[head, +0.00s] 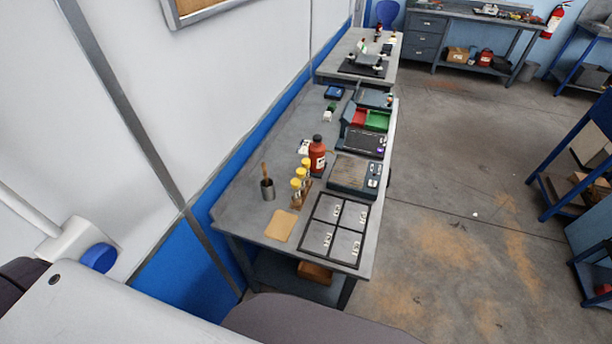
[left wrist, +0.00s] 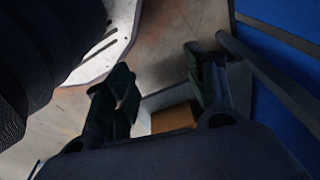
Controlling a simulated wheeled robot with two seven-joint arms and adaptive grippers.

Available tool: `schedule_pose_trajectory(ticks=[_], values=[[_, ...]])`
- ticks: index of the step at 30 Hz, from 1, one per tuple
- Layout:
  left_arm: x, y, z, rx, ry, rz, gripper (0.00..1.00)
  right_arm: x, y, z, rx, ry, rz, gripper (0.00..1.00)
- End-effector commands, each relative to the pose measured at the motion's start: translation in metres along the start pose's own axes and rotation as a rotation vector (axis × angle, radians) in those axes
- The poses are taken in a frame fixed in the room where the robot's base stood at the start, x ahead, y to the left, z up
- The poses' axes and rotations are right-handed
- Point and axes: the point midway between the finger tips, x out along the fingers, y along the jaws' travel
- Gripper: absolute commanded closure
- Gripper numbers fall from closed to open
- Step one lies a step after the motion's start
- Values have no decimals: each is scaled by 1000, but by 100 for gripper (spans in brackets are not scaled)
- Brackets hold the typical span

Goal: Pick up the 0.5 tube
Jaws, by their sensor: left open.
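Tubes with yellow caps (head: 301,173) stand upright in a small wooden rack (head: 299,202) on the grey bench, left of centre in the head view. Any markings on them are too small to read, so I cannot tell which is the 0.5 tube. My left gripper (left wrist: 163,88) is open and empty in the left wrist view, its two dark fingers well apart, with no tube in that view. It does not show in the head view. My right gripper is not in view.
A red-brown bottle (head: 317,157) stands just behind the rack. A black-framed panel mat (head: 307,236) lies at the near right. The bench's near-left corner is clear.

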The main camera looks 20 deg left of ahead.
Motion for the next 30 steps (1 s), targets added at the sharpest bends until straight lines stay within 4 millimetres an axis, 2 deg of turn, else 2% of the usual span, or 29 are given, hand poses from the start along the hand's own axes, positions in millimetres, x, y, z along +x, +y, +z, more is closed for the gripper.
schedule_pose_trajectory(ticks=[6,15,30], values=[[-24,-2,-40,-4,22,-2,44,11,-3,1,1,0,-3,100],[-68,-5,-85,-10,46,-5,44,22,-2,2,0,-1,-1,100],[-161,-9,-139,-18,89,-10,44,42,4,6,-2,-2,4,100]])
